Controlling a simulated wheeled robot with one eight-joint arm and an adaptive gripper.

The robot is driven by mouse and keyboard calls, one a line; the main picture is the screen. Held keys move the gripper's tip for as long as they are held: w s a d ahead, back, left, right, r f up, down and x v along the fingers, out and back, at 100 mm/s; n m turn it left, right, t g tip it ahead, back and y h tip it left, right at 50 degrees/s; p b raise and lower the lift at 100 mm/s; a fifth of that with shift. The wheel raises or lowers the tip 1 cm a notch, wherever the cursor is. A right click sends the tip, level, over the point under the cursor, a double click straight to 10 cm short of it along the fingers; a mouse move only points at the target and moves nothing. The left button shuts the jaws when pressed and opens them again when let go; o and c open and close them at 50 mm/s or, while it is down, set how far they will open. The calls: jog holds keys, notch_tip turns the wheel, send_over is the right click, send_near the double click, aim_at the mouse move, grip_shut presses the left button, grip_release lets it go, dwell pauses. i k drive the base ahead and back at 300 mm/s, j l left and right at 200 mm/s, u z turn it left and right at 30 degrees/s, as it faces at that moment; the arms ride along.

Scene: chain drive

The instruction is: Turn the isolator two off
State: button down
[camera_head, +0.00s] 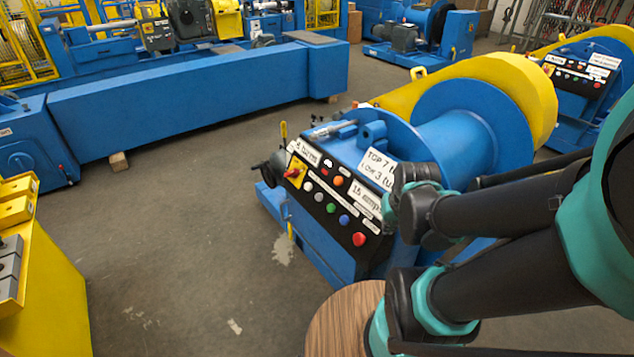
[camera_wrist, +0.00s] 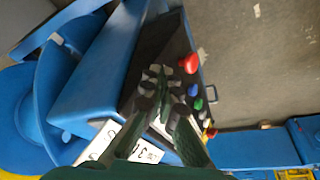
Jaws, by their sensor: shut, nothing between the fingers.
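A red rotary isolator switch on a yellow plate (camera_head: 296,172) sits at the left end of the black control panel (camera_head: 330,205) on the near blue machine. I cannot read whether its knob is on or off. A similar red and yellow switch (camera_head: 549,68) is on the machine at the far right; no number is readable on either. In the wrist view a small red and yellow patch (camera_wrist: 209,132) shows beyond the buttons. My gripper (camera_wrist: 165,88) is shut and empty over the panel's red-button end, apart from the near switch. In the head view my arm hides it.
A red mushroom button (camera_head: 359,239) is at the panel's near right end, and also in the wrist view (camera_wrist: 189,63). Several coloured buttons lie between it and the switch. A blue drum (camera_head: 470,120) rises behind the panel. The floor (camera_head: 190,240) to the left is clear.

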aim_at(295, 173)
jog(key=k+u, duration=0.1)
jog(key=u, duration=1.3)
jog(key=k+j+u, duration=0.25)
jog(key=k+l, duration=0.1)
jog(key=k, duration=0.05)
